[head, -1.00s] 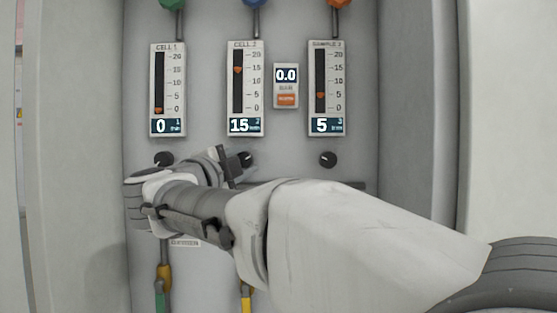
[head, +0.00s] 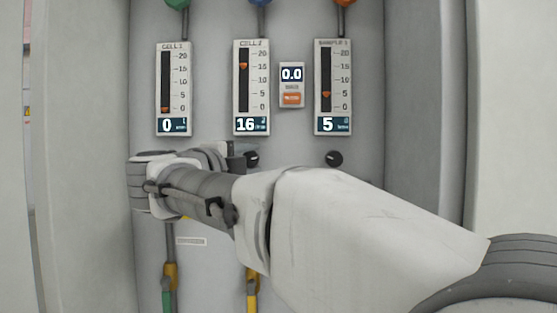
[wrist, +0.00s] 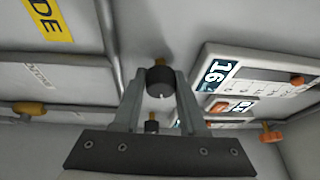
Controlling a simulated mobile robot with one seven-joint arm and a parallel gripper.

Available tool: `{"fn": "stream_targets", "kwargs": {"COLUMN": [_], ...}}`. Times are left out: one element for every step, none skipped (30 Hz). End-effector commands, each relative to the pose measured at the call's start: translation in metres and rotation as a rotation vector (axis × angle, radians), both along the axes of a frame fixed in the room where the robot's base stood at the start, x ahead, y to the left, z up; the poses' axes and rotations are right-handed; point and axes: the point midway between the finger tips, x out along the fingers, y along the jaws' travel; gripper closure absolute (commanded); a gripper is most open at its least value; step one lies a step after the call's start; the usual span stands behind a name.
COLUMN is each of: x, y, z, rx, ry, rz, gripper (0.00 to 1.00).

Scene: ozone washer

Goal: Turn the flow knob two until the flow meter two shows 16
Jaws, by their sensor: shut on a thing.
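Flow meter two (head: 251,88), labelled CELL 2, is the middle gauge in the head view. Its display reads 16 and its orange marker sits just above the 15 mark. Flow knob two (head: 252,158) is the small black knob below it, partly covered by my gripper. In the wrist view, my gripper (wrist: 159,76) has its two fingers on either side of the black flow knob two (wrist: 161,88) and is shut on it. The display reading 16 also shows there on flow meter two (wrist: 217,72).
The left gauge (head: 173,88) reads 0 and the right gauge (head: 332,87) reads 5. The right gauge's black knob (head: 334,158) is clear of my arm. A small box (head: 292,85) with an orange button reads 0.0. Cabinet walls stand on both sides.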

Motion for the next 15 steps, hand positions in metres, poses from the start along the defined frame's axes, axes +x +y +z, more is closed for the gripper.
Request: {"fn": "stream_targets", "kwargs": {"x": [-0.0005, -0.0005, -0.0005, -0.0004, -0.0004, -0.0003, -0.0003, -0.0002, -0.0002, -0.0002, -0.0001, -0.0001, -0.0001, -0.0003, -0.0010], "y": [-0.0001, -0.0001, -0.0001, -0.0001, -0.0002, -0.0001, -0.0002, -0.0001, -0.0001, -0.0001, -0.0002, -0.0002, -0.0002, -0.0001, 0.0003], "z": [0.0024, 0.0024, 0.0023, 0.0022, 0.0020, 0.0018, 0.0017, 0.0015, 0.0014, 0.0012, 0.0011, 0.0010, 0.0010, 0.0009, 0.0007], "rx": [0.001, 0.000, -0.001, 0.000, 0.000, 0.000, 0.000, -0.001, -0.001, -0.001, -0.001, -0.001, -0.001, -0.001, -0.002], "ry": [-0.004, -0.005, -0.005, -0.004, -0.004, -0.004, -0.003, -0.003, -0.003, -0.003, -0.002, -0.002, -0.002, -0.002, -0.002], "rz": [0.001, 0.001, 0.001, 0.001, 0.001, 0.001, 0.000, 0.000, 0.000, 0.000, 0.000, 0.000, 0.000, 0.000, 0.000], "gripper": [1.00, 0.53, 0.46, 0.41, 0.35, 0.30, 0.30, 0.30, 0.30, 0.30, 0.30, 0.30, 0.30, 0.30, 0.30]}}
